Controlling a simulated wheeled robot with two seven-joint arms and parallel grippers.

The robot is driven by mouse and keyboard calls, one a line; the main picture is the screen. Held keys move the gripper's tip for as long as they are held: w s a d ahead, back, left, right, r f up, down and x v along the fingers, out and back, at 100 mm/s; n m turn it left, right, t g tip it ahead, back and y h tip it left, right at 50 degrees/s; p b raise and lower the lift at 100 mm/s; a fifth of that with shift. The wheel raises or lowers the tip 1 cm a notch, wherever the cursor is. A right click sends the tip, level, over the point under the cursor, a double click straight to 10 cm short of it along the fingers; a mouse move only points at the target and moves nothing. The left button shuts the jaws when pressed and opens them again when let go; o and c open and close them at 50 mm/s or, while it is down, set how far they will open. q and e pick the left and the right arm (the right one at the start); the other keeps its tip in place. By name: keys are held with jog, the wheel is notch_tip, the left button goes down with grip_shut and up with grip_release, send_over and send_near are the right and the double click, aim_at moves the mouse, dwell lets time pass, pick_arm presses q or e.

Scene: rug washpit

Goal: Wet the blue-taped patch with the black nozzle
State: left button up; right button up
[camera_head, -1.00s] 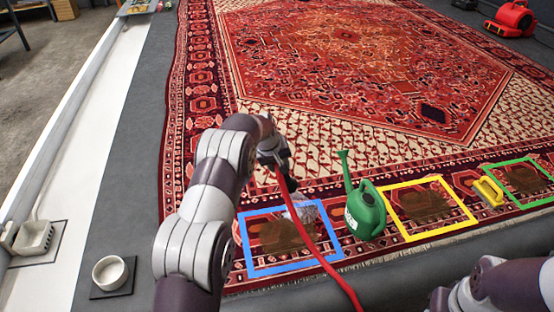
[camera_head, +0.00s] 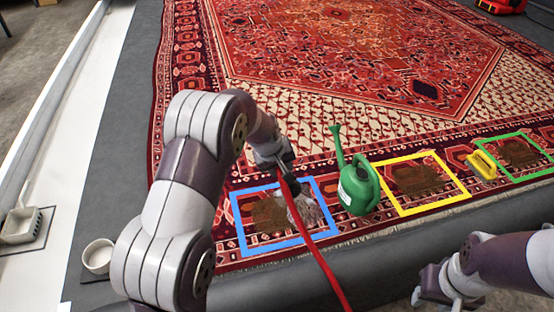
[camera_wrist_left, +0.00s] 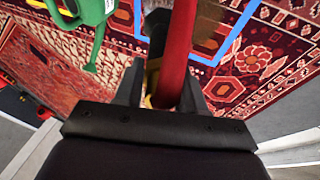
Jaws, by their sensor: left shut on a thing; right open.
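The blue-taped patch (camera_head: 241,238) lies on the rug at the near edge, with a brown stain (camera_head: 270,215) inside it. My left gripper (camera_head: 284,170) is shut on the black nozzle (camera_head: 287,180) above the patch's far side. The red hose (camera_head: 322,262) runs from it toward me, and also passes between the fingers in the left wrist view (camera_wrist_left: 178,45). A whitish spray (camera_head: 307,208) falls on the right part of the patch, beside the stain. The nozzle tip is hard to make out. My right gripper (camera_head: 436,300) is open and empty at the lower right.
A green watering can (camera_head: 358,188) stands just right of the blue tape. Further right are a yellow-taped patch (camera_head: 388,200), a yellow brush (camera_head: 482,165) and a green-taped patch (camera_head: 515,179). A white bowl (camera_head: 98,256) sits at the left. The rug beyond is clear.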

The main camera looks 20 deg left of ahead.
pick_arm(q)
jog(key=s+d, duration=0.5)
jog(key=s, duration=0.3)
jog(key=s+a+b, duration=0.4)
jog(key=a+b, duration=0.2)
jog(key=b, duration=0.1)
jog(key=w+a+p, duration=0.5)
jog(key=w+a, duration=0.2)
jog(key=w, duration=0.3)
jog(key=w+a+p, duration=0.5)
jog(key=w+a, duration=0.2)
jog(key=w, duration=0.3)
jog(key=s+a+b, duration=0.1)
jog(key=s+a, duration=0.4)
jog(key=a, duration=0.1)
jog(key=s+d+b, duration=0.3)
jog(key=s+d, duration=0.3)
jog(key=s, duration=0.3)
jog(key=s+d+b, duration=0.3)
jog(key=s+d, duration=0.4)
jog(key=s, duration=0.3)
jog(key=shift+s, duration=0.15)
